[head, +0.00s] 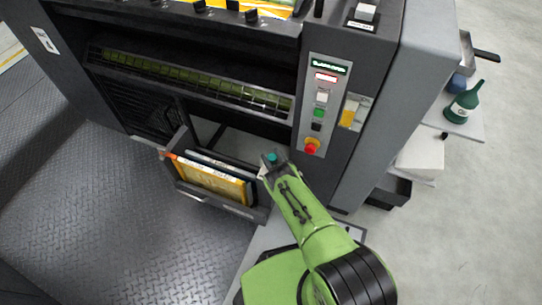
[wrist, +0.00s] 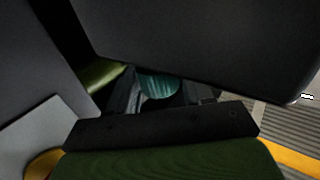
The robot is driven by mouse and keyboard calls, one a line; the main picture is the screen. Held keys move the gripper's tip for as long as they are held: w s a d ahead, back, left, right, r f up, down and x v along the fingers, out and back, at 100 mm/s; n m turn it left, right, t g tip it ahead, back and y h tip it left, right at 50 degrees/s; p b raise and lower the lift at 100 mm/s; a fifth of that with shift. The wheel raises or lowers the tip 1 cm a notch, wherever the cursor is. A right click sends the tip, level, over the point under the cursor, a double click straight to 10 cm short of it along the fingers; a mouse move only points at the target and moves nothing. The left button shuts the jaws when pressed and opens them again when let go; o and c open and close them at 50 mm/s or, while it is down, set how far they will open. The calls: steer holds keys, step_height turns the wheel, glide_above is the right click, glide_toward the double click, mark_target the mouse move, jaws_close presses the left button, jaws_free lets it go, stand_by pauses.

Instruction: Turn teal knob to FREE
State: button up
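The teal knob (head: 272,157) shows as a small teal spot at the end of my green arm in the head view, just right of the open drawer. In the wrist view the ribbed teal knob (wrist: 158,87) sits mid-picture, between a large dark shape above and a dark bar below. My gripper (head: 269,164) is at the knob, with its fingertips very close to it. I cannot tell whether the fingers touch it or how far apart they are. The knob's marks, including FREE, cannot be read.
A pulled-out drawer (head: 238,208) with yellow and dark flat items stands left of my gripper. The grey press has a control panel (head: 322,105) with a red button (head: 311,146) above. A side shelf (head: 470,128) with a green bottle (head: 463,103) is at right. The plate floor (head: 90,200) is clear.

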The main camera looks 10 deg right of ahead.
steer(key=c, duration=0.6)
steer(key=shift+m+h+p, duration=0.3)
steer(key=shift+m+h, duration=0.1)
steer(key=shift+h, duration=0.2)
steer(key=shift+m+t+h+p, duration=0.35)
steer(key=shift+m+h, duration=0.35)
steer(key=shift+h, duration=0.3)
steer(key=m+h+p, duration=0.1)
steer(key=m+h, duration=0.2)
steer(key=h, duration=0.2)
steer(key=m+g+h, duration=0.1)
steer(key=h, duration=0.1)
steer(key=m+h+b, duration=0.1)
steer(key=m+h, duration=0.1)
steer(key=shift+f+g, duration=0.2)
steer(key=shift+g, duration=0.15)
steer(key=shift+m+g+h+b, duration=0.3)
steer(key=shift+h+b, duration=0.25)
steer(key=shift+h, duration=0.05)
steer(key=shift+r, duration=0.15)
steer(key=o, duration=0.9)
